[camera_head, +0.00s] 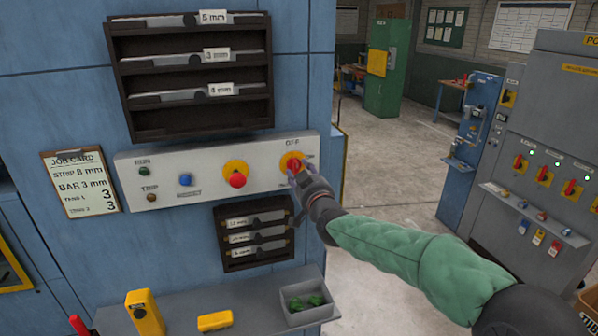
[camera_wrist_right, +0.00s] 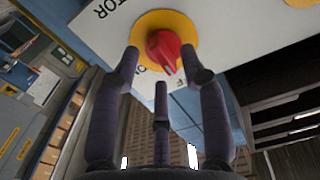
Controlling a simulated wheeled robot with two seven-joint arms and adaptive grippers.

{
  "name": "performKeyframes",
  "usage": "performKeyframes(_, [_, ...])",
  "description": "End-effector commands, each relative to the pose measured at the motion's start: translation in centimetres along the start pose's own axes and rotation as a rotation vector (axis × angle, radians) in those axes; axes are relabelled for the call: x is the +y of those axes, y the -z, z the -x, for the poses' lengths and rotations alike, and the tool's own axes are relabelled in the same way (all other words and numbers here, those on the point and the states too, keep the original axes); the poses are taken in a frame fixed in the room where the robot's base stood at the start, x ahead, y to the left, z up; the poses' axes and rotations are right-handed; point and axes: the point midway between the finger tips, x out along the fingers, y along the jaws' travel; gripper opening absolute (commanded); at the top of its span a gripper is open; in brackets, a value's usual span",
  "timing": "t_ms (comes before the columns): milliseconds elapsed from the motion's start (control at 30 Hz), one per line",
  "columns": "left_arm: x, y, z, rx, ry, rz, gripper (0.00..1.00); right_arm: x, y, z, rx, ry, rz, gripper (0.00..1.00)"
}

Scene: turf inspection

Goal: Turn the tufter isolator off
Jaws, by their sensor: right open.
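The tufter isolator (camera_head: 293,162) is a red rotary knob on a yellow disc at the right end of the pale control panel (camera_head: 210,190). "OFF" is printed above it; smaller lettering beside it is partly hidden. In the right wrist view the red knob (camera_wrist_right: 164,48) has a pale mark on its grip; which label it points to I cannot tell. My right gripper (camera_head: 298,182) is right in front of the knob. In the wrist view its fingers (camera_wrist_right: 165,74) are spread open around the knob's lower side; contact is unclear. My left gripper is not in view.
The panel also carries a red push button (camera_head: 237,180), a blue button (camera_head: 185,180) and small lamps. A bar rack (camera_head: 255,237) sits just below. A shelf holds a grey bin (camera_head: 303,310) and yellow blocks. Another cabinet (camera_head: 545,140) with red switches stands right.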

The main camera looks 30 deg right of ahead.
Motion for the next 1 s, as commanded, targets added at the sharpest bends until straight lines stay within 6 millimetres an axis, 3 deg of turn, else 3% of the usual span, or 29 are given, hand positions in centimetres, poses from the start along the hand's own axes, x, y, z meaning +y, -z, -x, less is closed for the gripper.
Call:
performKeyframes(500, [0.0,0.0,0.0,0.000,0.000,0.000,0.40,0.0,-0.1,8.2,-0.001,0.000,0.001,0.44])
performKeyframes(700, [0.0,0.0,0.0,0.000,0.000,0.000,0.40,0.0,-0.1,9.6,-0.001,0.000,0.001,0.44])
performKeyframes(1000, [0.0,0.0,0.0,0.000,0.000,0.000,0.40,-0.1,-0.1,9.7,-0.002,0.001,0.001,0.44])
